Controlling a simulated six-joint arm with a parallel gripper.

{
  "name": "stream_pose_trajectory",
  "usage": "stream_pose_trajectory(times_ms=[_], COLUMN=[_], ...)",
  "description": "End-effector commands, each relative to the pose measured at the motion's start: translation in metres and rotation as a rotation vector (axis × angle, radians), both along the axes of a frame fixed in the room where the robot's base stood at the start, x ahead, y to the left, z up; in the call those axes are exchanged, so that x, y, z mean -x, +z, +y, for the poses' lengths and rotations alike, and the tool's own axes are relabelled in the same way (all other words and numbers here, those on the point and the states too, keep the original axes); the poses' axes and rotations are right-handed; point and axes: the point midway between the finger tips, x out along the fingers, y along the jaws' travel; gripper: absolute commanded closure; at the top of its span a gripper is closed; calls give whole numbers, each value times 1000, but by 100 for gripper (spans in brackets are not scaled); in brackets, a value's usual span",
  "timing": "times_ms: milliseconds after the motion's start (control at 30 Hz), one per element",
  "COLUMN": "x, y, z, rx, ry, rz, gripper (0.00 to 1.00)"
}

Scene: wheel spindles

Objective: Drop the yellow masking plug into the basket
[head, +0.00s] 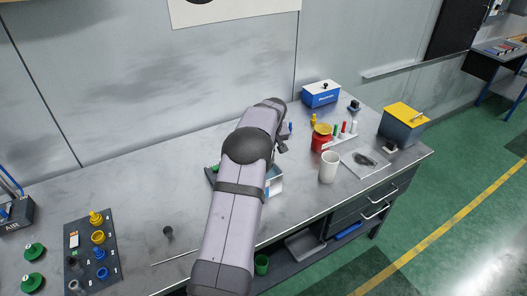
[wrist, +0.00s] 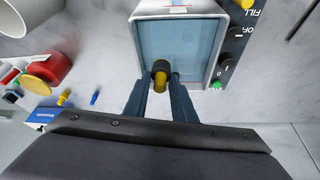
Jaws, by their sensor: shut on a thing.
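My gripper (wrist: 160,78) is shut on a small yellow piece with a dark end, which looks like the yellow masking plug (wrist: 160,77). It is held above the near edge of an open, light-walled tank (wrist: 180,10) with a pale blue inside, seen in the wrist view. In the head view my arm covers most of this tank (head: 275,186), and the plug is hidden there. I cannot make out a separate basket in the tank.
A dark control panel (wrist: 232,55) adjoins the tank. A white mug (head: 329,167), red pot (head: 321,138), blue box (head: 320,94) and yellow-lidded box (head: 403,123) stand to the right. A dark board (head: 92,255) with coloured plugs lies left. The bench behind my arm is mostly clear.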

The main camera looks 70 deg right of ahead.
Motion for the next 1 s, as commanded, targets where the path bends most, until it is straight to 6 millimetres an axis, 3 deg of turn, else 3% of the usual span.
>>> stream_pose_trajectory(times_ms=[300,800,833,900,1000], x=[0,0,0,0,0], y=[-12,-14,-14,-14,-14], z=[0,0,0,0,0], rx=[0,0,0,0,0], ry=[0,0,0,0,0], rz=[0,0,0,0,0], gripper=[98,98,72,55,55])
